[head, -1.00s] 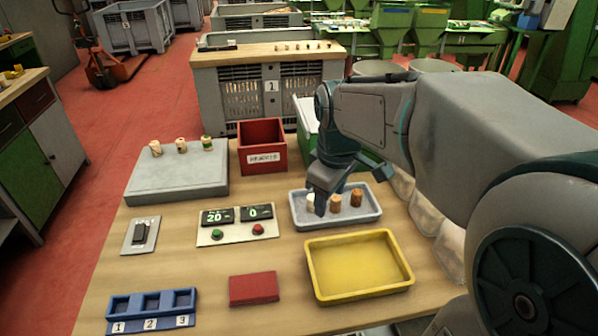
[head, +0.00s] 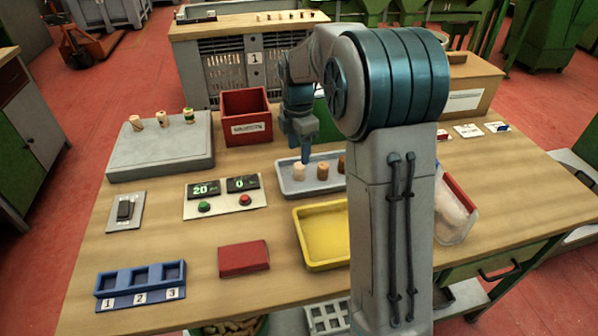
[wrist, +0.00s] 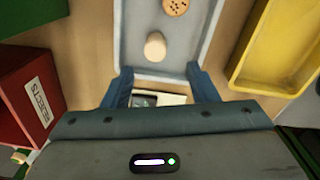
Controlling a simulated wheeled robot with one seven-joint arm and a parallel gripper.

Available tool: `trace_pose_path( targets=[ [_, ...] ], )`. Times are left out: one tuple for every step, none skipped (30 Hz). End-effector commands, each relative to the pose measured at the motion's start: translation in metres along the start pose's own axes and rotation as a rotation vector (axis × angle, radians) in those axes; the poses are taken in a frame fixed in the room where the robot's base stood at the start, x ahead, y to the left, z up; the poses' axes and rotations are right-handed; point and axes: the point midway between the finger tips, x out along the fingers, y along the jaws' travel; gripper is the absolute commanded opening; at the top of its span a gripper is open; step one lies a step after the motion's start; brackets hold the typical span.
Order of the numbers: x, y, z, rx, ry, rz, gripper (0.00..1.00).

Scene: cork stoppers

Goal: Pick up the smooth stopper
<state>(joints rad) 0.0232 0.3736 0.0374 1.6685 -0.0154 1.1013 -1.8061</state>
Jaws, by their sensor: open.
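A pale, plain-sided stopper (head: 298,171) stands upright at the left of the grey tray (head: 286,187). It shows in the wrist view (wrist: 154,46) as a smooth cream cylinder. A browner stopper (head: 322,171) stands to its right, and its top has dark pits in the wrist view (wrist: 176,5). A darker stopper (head: 342,165) is partly hidden by my arm. My gripper (head: 304,158) is just behind and above the pale stopper. In the wrist view my gripper (wrist: 160,79) is open and empty, with the pale stopper beyond its fingertips.
A red bin (head: 246,118) stands left of my gripper. A yellow tray (head: 322,236) lies in front of the grey tray. A grey slab (head: 160,150) bears three stoppers at the left. A button panel (head: 224,197) lies left of the grey tray.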

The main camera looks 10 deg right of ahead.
Motion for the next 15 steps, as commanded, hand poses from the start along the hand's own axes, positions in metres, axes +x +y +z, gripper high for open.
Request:
trace_pose_path(
  targets=[
    [0.009,0.000,0.000,0.000,0.001,-0.002,0.53],
    [0.013,0.000,0.000,0.000,0.001,-0.002,0.53],
    [0.017,0.000,0.000,0.000,0.000,-0.001,0.53],
    [0.019,0.000,0.000,0.000,0.000,0.000,0.53],
    [0.021,0.000,0.000,0.000,0.000,0.000,0.53],
    [0.023,0.000,0.000,0.000,0.000,0.001,0.53],
    [0.025,0.001,0.000,0.000,0.000,0.001,0.53],
    [0.026,0.001,0.000,0.001,0.000,0.001,0.53],
    [0.030,0.001,0.001,0.001,0.000,0.000,0.53],
    [0.033,0.002,0.002,0.001,0.000,-0.002,0.53],
    [0.037,0.002,0.002,0.002,0.000,-0.003,0.53],
    [0.043,0.003,0.004,0.002,0.000,-0.003,0.53],
    [0.048,0.004,0.005,0.002,0.000,-0.004,0.53],
    [0.053,0.005,0.005,0.001,0.000,-0.004,0.53],
    [0.059,0.006,0.006,0.000,0.000,-0.002,0.53]
  ],
)
